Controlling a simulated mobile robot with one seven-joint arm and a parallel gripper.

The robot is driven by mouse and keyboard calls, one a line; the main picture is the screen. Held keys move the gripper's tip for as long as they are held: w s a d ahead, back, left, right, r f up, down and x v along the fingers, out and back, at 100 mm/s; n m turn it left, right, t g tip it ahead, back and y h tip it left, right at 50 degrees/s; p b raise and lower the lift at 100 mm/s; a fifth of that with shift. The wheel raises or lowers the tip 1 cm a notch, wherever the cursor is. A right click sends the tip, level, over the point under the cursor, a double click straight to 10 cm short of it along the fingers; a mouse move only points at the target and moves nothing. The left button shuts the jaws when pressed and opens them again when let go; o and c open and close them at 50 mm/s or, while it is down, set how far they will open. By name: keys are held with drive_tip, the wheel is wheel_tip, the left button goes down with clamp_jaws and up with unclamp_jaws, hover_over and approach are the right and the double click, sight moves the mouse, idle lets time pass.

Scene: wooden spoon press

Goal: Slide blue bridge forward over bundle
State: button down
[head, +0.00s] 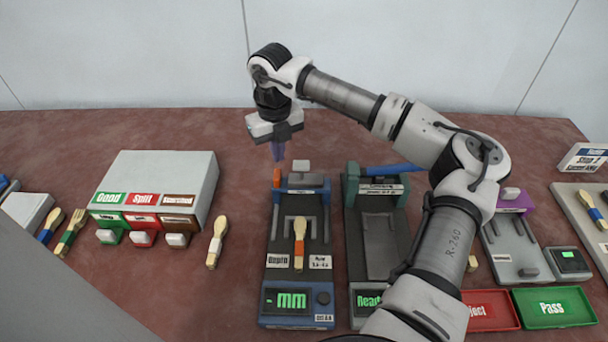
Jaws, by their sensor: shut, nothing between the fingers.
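A blue bridge (294,188) with a grey top and a pale knob (301,166) spans the far end of a dark grey measuring station. A wooden piece with an orange band (299,243) lies lengthwise on the station's bed in front of the bridge; I cannot tell if it is a single spoon or a bundle. My gripper (278,158) points down with its purplish fingers shut and empty. It appears above and slightly left of the bridge, near an orange post (277,178); whether it touches anything is unclear.
The station's green display (288,300) reads "mm". A green-framed station (378,245) stands to the right, partly behind my arm. A sorting box (160,175) and a loose spoon (217,242) are left. Red (490,311) and green (553,307) trays lie at front right.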

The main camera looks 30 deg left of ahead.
sight(302, 187)
wheel_tip(302, 187, down, 2)
drive_tip(key=shift+f+b, duration=0.1)
drive_tip(key=shift+b, duration=0.9)
drive_tip(key=shift+s, duration=0.1)
drive_tip(key=shift+s+d+b, duration=0.55)
drive_tip(key=shift+s+d, duration=0.2)
drive_tip(key=shift+s, duration=0.75)
drive_tip(key=shift+s+d+b, duration=0.55)
drive_tip(key=shift+s+d, duration=0.15)
drive_tip(key=shift+s, duration=0.75)
drive_tip(key=shift+s+d+b, duration=0.55)
drive_tip(key=shift+s+d, duration=0.2)
drive_tip(key=shift+s, duration=0.75)
drive_tip(key=shift+w, duration=0.1)
drive_tip(key=shift+w+a+b, duration=0.2)
drive_tip(key=shift+w+b, duration=0.1)
drive_tip(key=shift+w, duration=0.05)
drive_tip(key=shift+w+a, duration=0.1)
